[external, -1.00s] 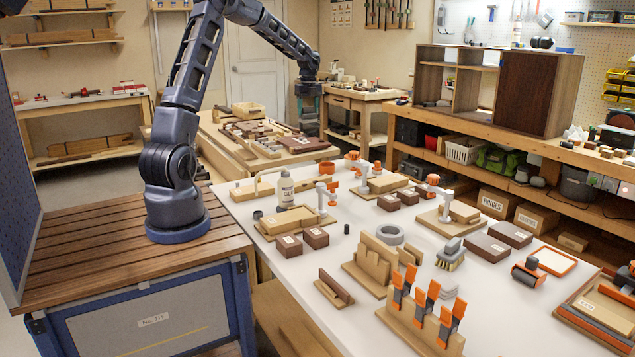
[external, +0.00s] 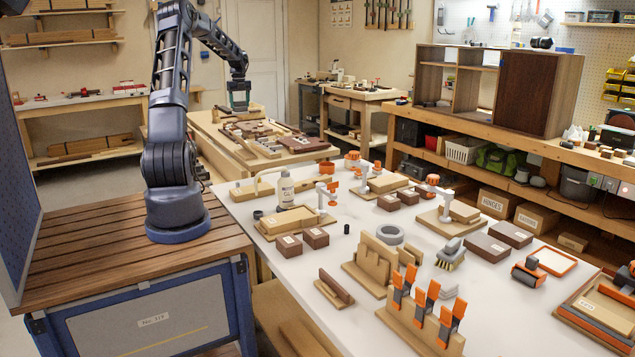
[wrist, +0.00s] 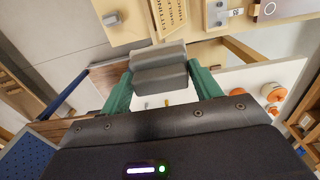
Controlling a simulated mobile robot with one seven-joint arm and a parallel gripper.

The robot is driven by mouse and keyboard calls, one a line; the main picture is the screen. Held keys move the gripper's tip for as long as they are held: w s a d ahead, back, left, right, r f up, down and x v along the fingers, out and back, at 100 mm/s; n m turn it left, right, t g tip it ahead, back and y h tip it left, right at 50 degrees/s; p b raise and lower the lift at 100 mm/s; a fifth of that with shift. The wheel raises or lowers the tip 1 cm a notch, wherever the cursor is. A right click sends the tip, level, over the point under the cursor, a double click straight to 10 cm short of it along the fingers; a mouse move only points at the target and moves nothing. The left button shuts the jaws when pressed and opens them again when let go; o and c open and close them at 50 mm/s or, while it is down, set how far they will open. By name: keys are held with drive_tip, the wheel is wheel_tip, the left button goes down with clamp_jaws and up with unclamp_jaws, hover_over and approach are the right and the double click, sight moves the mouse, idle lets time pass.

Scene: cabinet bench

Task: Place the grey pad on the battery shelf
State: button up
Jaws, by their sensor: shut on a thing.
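My gripper (external: 239,98) is raised over the wooden bench behind the white table. In the wrist view its green fingers (wrist: 160,88) are shut on a grey pad (wrist: 160,68), gripped by its two sides. The pad looks like a rounded block with a lighter upper face. In the external view the pad is too small to make out at the fingers. I cannot tell which shelf is the battery shelf; no battery label is readable.
The white table (external: 340,265) is crowded with wooden jigs, brown boxes and orange clamps. A glue bottle (external: 285,188) stands near its back left. A long bench with a brown cabinet (external: 540,92) stands at right. A labelled wooden tray (wrist: 172,14) shows in the wrist view.

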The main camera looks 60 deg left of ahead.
drive_tip(key=s+a, duration=0.7)
drive_tip(key=s, duration=0.3)
drive_tip(key=s+a, duration=0.7)
drive_tip(key=s, duration=0.3)
drive_tip(key=f, duration=4)
drive_tip(key=shift+w+f, duration=0.3)
drive_tip(key=shift+f, duration=0.1)
drive_tip(key=o, duration=0.6)
drive_tip(key=shift+f, duration=0.15)
drive_tip(key=o, duration=0.4)
wheel_tip(320, 180, up, 12)
drive_tip(key=shift+r, duration=0.15)
